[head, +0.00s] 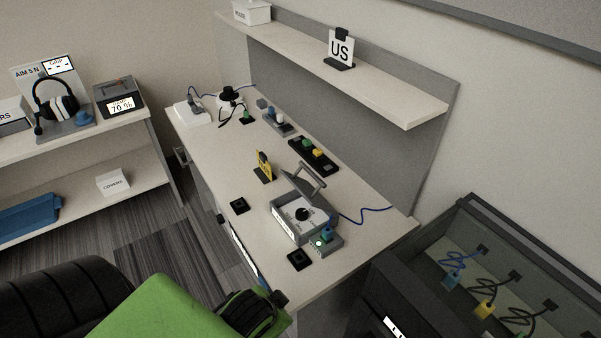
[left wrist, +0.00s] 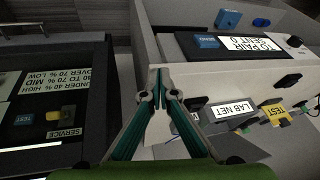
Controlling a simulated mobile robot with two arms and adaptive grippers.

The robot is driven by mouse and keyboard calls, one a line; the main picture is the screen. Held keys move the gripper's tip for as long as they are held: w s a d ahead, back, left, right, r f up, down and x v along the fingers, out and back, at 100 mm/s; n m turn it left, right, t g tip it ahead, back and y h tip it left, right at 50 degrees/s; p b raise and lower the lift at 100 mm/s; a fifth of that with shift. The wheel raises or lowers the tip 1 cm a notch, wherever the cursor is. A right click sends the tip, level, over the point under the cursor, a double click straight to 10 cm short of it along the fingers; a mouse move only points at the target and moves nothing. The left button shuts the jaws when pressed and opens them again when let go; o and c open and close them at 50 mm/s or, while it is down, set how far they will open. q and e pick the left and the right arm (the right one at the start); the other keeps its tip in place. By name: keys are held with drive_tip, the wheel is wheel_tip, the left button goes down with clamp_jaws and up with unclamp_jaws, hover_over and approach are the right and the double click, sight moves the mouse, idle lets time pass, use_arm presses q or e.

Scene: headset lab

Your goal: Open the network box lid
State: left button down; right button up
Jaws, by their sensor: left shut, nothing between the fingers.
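My left gripper (left wrist: 158,85) has teal fingers whose tips meet, with nothing between them. In the left wrist view, a white sign reading "LAB NET" (left wrist: 230,115) stands to the right of the fingers, apart from them. No lid is clear there. In the head view, a grey box (head: 288,225) with a dark knob and a raised bar-like handle (head: 311,182) sits near the desk's right end. A dark box (head: 480,270) at the lower right shows coloured plugs on cables inside. My right gripper is not in view.
A black panel (left wrist: 50,95) is left of the fingers in the wrist view.

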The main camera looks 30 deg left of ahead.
use_arm(q)
drive_tip(key=w+a+r+t, duration=0.1)
drive_tip(key=w+a, duration=0.1)
drive_tip(key=w+a+r+m+t+y, duration=0.1)
drive_tip(key=w+a, duration=0.1)
drive_tip(key=a, duration=0.1)
drive_tip(key=w+a+r+t+y, duration=0.1)
drive_tip(key=w+a, duration=0.1)
drive_tip(key=shift+a+r+m, duration=0.15)
drive_tip(key=shift+a+m, duration=0.2)
drive_tip(key=shift+m, duration=0.05)
drive_tip(key=w+a+r+m+t+y, duration=0.2)
drive_tip(key=w+a+r+m+t, duration=0.5)
drive_tip(key=w+r, duration=0.4)
drive_tip(key=w+d+r+m+t+h, duration=0.2)
drive_tip(key=w+r+m+t+h, duration=0.3)
drive_tip(key=r+m, duration=0.65)
drive_tip(key=m+g+h+p, duration=0.35)
drive_tip(key=m+g, duration=0.55)
drive_tip(key=m, duration=0.9)
hover_over(299, 186)
drive_tip(key=shift+n+h, duration=0.25)
drive_tip(key=shift+h, duration=0.2)
drive_tip(key=f, duration=0.9)
drive_tip(key=shift+s+a+f+b, duration=0.15)
drive_tip(key=shift+s+b, duration=0.2)
drive_tip(key=shift+b, duration=0.05)
drive_tip(key=shift+w+d+f, duration=0.2)
drive_tip(key=shift+w+f, duration=0.3)
